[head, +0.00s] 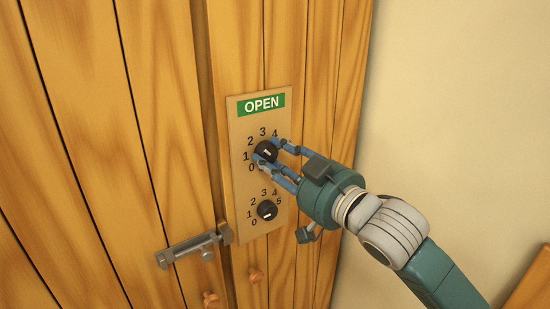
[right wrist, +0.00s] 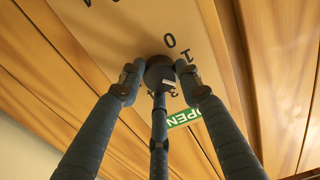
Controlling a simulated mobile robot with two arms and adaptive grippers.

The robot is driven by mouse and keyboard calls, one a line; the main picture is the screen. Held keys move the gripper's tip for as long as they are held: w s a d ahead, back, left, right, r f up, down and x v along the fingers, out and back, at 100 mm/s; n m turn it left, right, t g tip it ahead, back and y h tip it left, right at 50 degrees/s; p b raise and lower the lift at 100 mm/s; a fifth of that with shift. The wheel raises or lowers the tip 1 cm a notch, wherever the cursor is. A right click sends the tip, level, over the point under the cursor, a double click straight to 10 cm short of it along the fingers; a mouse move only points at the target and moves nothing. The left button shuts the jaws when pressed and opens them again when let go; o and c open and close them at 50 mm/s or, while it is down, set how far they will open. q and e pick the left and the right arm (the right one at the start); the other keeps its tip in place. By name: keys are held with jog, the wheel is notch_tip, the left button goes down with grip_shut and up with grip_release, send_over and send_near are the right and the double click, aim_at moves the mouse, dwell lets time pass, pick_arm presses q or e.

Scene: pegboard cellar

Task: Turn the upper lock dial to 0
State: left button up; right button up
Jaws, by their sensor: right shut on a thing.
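The upper lock dial (head: 265,151) is a black round knob on a tan panel (head: 241,190), ringed by printed numbers. Its 0 is at the lower left; the 5 is hidden behind my fingers. My right gripper (head: 268,153) is shut on this dial, its blue fingers reaching in from the right. In the right wrist view, the dial (right wrist: 160,71) sits between the fingertips, with 0 and 1 beside it. A short white mark shows on the dial, but I cannot tell which number it points at. My left gripper is not in view.
The lower dial (head: 267,211) is just below, clear of my fingers. A green OPEN sign (head: 262,105) tops the panel. A grey bolt latch (head: 195,249) and wooden knobs (head: 254,275) are lower on the plank doors. A bare wall (head: 450,110) is at the right.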

jog(key=shift+f+n+p, duration=0.25)
jog(key=shift+n+p, duration=0.05)
jog(key=shift+n, duration=0.1)
jog(key=n+p, duration=0.1)
jog(key=n, duration=0.1)
jog(key=shift+n+p, duration=0.35)
jog(key=shift+n, duration=0.05)
jog(key=n+p, duration=0.2)
jog(key=n, duration=0.3)
jog(key=shift+d+p, duration=0.1)
jog(key=shift+p, duration=0.25)
jog(key=n+p, duration=0.2)
jog(key=n, duration=0.3)
jog(key=shift+w+r, duration=0.1)
jog(key=n+p, duration=0.2)
jog(key=n, duration=0.2)
jog(key=shift+n, duration=0.3)
jog(key=shift+r, duration=0.1)
jog(key=o, duration=1.2)
jog(key=shift+w+d, duration=0.1)
jog(key=shift+c, duration=0.2)
